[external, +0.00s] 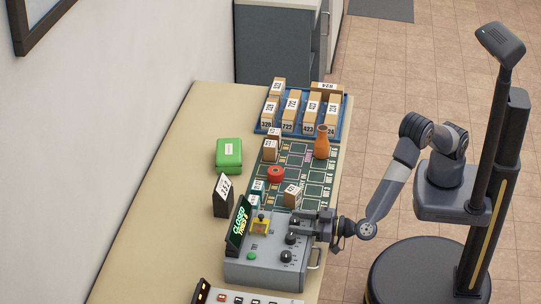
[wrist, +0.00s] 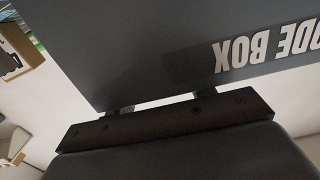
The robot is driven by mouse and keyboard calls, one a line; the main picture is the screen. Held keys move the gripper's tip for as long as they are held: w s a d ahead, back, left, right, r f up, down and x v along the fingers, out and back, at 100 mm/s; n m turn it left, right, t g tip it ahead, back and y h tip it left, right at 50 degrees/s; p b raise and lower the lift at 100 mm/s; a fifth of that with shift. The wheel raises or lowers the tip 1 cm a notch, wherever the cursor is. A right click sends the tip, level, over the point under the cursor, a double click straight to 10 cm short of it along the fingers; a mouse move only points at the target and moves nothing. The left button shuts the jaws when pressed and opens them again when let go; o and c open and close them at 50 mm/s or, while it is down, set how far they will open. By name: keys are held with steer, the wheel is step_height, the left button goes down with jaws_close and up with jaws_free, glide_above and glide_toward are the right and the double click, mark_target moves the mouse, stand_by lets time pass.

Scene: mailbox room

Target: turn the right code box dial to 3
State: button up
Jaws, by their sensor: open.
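The grey code box (external: 262,268) sits on the near part of the table in the external view. Dark dials line the right part of its top: one (external: 286,256) stands clear, and another (external: 291,238) is just beside my gripper. My gripper (external: 296,226) is open, low over the far end of this row. It hides the far dial there, so I cannot see that dial's setting or whether the fingers touch it. In the wrist view, my finger ends (wrist: 163,101) show against the box's grey face (wrist: 150,55), with upside-down "CODE BOX" lettering. No dial shows there.
A black display (external: 239,224) with green text stands at the box's left edge. A yellow piece (external: 261,224) and green button (external: 251,256) are on its top.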

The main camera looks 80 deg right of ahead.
steer(key=shift+c, duration=0.3)
steer(key=c, duration=0.9)
steer(key=shift+d+n+y+b, duration=0.1)
steer(key=shift+n+y+b, duration=0.8)
steer(key=shift+y, duration=0.4)
steer(key=o, duration=1)
steer(key=shift+c, duration=0.2)
steer(key=s+d+b, duration=0.1)
steer(key=s, duration=0.9)
steer(key=shift+s+d+b, duration=0.25)
steer(key=shift+s+b, duration=0.1)
steer(key=shift+b, duration=0.05)
